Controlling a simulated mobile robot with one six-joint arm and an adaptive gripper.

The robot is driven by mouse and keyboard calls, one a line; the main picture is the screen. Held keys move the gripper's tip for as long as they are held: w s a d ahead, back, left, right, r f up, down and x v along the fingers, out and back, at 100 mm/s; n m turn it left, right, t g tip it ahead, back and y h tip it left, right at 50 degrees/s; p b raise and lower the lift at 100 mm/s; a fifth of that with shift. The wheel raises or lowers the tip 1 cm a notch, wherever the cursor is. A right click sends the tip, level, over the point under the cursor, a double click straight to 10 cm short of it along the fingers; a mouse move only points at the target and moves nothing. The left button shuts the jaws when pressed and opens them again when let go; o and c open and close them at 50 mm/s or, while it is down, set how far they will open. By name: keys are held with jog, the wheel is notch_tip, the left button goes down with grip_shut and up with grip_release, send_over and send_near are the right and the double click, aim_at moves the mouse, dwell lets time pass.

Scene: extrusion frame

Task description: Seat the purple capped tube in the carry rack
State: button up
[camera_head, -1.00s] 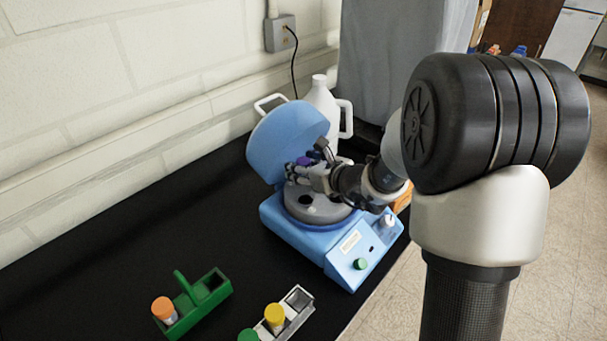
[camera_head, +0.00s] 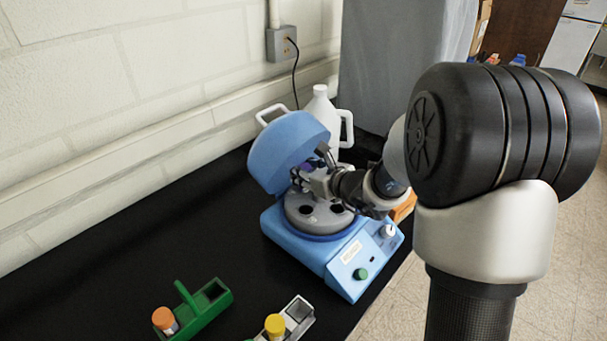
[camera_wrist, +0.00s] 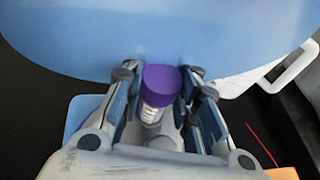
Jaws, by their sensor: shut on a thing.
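The purple capped tube (camera_wrist: 161,88) is upright between the fingers of my gripper (camera_wrist: 162,100) in the wrist view; its white label shows below the cap. My gripper (camera_head: 306,181) is shut on it above the rotor of the blue centrifuge (camera_head: 330,255). In the head view only a little of the purple cap (camera_head: 308,167) shows. Whether the tube's lower end is clear of the rotor is hidden. The green carry rack (camera_head: 203,312) with an upright handle stands at the front left. It holds an orange capped tube (camera_head: 165,320) at its near end; its far end has an empty opening.
The centrifuge lid (camera_head: 285,150) stands open right behind my gripper. A white jug (camera_head: 322,115) stands behind it. A grey rack (camera_head: 299,312) with a yellow capped tube (camera_head: 275,325) is right of the green rack. The black bench between racks and centrifuge is clear.

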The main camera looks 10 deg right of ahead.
notch_tip(320, 180, up, 7)
jog(key=shift+f+p, duration=0.2)
jog(key=shift+p, duration=1.05)
jog(key=s+a+b, duration=0.2)
jog(key=s+b, duration=0.6)
jog(key=s, duration=1)
jog(key=w+a+r+n+g+y+p, duration=0.25)
jog(key=a+n+g+y+p, duration=0.35)
jog(key=a, duration=0.7)
jog(key=n+g+y, duration=0.2)
jog(key=n+g, duration=0.5)
jog(key=n, duration=0.1)
send_over(198, 310)
jog(key=w+d, duration=0.2)
jog(key=w, duration=0.3)
notch_tip(198, 310, down, 14)
jog(key=shift+d+f+b, duration=0.15)
jog(key=shift+f+b, duration=0.9)
jog(key=shift+f, duration=1.45)
jog(key=shift+s, duration=0.1)
